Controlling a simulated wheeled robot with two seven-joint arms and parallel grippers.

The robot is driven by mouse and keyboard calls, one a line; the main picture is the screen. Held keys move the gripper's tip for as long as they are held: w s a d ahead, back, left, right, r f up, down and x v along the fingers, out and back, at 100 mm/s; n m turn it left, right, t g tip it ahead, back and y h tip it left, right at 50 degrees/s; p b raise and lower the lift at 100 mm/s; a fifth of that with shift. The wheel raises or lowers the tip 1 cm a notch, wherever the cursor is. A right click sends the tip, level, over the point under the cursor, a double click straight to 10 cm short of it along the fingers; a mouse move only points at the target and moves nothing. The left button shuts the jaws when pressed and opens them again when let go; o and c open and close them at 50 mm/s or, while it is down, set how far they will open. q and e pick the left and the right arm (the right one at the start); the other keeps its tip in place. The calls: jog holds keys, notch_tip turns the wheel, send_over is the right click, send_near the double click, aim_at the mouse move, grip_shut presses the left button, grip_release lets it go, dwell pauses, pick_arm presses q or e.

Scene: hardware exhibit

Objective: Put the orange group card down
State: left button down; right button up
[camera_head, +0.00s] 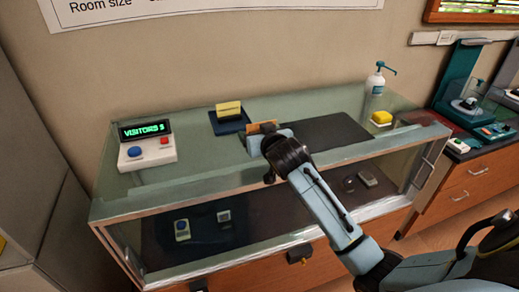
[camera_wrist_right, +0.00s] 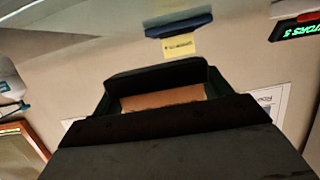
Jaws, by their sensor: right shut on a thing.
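The orange group card (camera_head: 262,128) stands in the jaws of my right gripper (camera_head: 262,136), over the glass top of the display case. In the right wrist view the orange card (camera_wrist_right: 162,100) shows between the dark fingers, its lower part hidden by them. My right gripper is shut on it. I cannot tell whether the card touches the glass. A dark mat (camera_head: 325,135) lies just right of the gripper. A blue tray (camera_head: 229,126) with a yellow card block (camera_head: 229,109) is left of and behind the gripper. My left gripper is not in view.
A counter box with a "VISITORS 5" display (camera_head: 146,141) stands at the left of the case (camera_head: 190,178). The dark mat looks bare. The glass front edge runs below my right arm.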

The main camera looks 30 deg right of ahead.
jog(key=shift+f+p, duration=0.3)
jog(key=shift+f, duration=2.1)
jog(key=shift+f, duration=0.2)
jog(key=o, duration=1)
